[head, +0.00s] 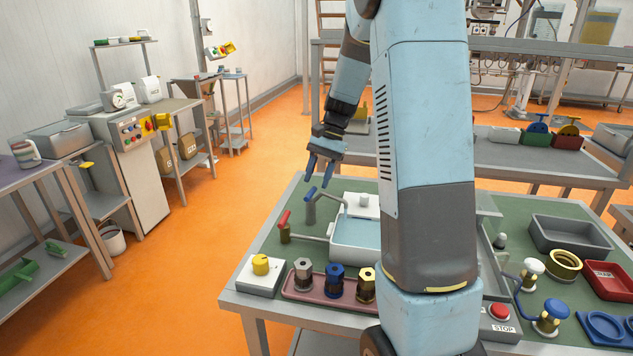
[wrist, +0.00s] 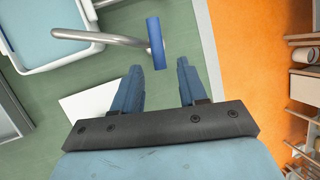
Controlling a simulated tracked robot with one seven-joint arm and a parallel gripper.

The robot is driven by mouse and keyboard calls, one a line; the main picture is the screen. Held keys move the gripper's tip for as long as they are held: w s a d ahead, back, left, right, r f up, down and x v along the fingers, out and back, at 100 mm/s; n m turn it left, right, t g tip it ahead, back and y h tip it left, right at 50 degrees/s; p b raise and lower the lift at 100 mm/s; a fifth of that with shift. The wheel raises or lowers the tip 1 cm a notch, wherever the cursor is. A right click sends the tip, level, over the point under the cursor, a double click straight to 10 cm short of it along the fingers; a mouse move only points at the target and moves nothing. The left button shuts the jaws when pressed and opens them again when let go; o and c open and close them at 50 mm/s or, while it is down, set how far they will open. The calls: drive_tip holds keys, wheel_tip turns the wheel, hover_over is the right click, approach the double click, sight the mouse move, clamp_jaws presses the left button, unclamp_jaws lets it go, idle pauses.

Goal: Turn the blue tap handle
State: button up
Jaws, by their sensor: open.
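The blue tap handle (head: 310,193) is a short blue lever on top of a grey tap post, behind the red-handled tap on the green table. In the wrist view the blue handle (wrist: 155,43) lies just beyond the fingertips, between their lines, with the grey spout (wrist: 100,37) running left from it. My gripper (head: 320,170) hangs above the tap, pointing down. Its two blue fingers (wrist: 157,72) are apart with nothing between them, and a gap to the handle shows. The lower part of the tap is hidden in the wrist view.
A red tap handle (head: 284,218) stands close in front. A basin (head: 350,245) lies to the right, partly hidden by my arm. The table's left edge is near the tap.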

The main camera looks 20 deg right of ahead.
drive_tip(key=shift+x, duration=0.9)
clamp_jaws()
